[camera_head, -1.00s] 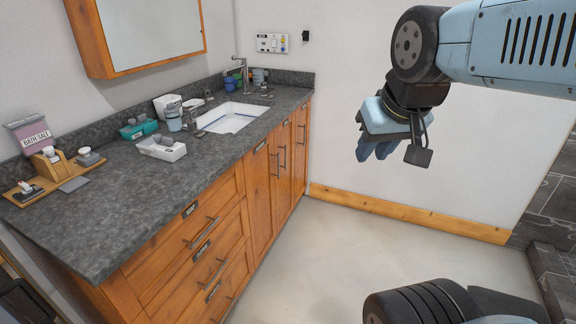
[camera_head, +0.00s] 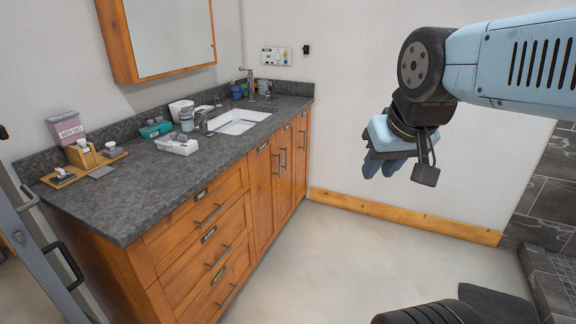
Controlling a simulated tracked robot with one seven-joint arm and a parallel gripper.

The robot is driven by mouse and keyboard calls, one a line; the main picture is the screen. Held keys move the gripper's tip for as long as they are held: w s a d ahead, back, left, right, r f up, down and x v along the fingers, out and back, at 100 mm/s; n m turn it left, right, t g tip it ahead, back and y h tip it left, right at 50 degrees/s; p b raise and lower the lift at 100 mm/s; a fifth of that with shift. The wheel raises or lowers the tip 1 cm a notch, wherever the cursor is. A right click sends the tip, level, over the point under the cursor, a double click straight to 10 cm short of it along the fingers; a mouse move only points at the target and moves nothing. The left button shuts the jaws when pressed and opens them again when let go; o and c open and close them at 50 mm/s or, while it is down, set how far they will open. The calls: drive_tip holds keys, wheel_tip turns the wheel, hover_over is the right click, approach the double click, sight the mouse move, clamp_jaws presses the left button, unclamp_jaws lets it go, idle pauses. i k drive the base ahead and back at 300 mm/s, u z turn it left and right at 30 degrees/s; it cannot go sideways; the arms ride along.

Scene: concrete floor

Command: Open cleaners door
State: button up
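The wooden cabinet has tall doors to the right of its drawers. The nearest tall door (camera_head: 262,190) carries a small dark label (camera_head: 263,147) whose text is too small to read. Two narrower doors (camera_head: 283,170) and (camera_head: 301,160) stand beyond it, with upright metal handles where the doors meet. All these doors look closed. I cannot tell which one is the cleaners door. My gripper (camera_head: 381,170) hangs in the air to the right of the cabinet, fingers pointing down and apart from every door. It appears to hold nothing; its finger gap is unclear.
A stack of labelled drawers (camera_head: 208,240) fills the cabinet's near end. The grey countertop (camera_head: 140,195) holds a sink (camera_head: 237,121) and several bathroom items. A grey frame with a dark handle (camera_head: 72,268) stands at left. The concrete floor (camera_head: 310,260) before the doors is clear.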

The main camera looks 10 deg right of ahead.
sight(261, 160)
drive_tip(key=u, duration=0.15)
drive_tip(key=i, duration=0.9)
drive_tip(key=z, duration=0.05)
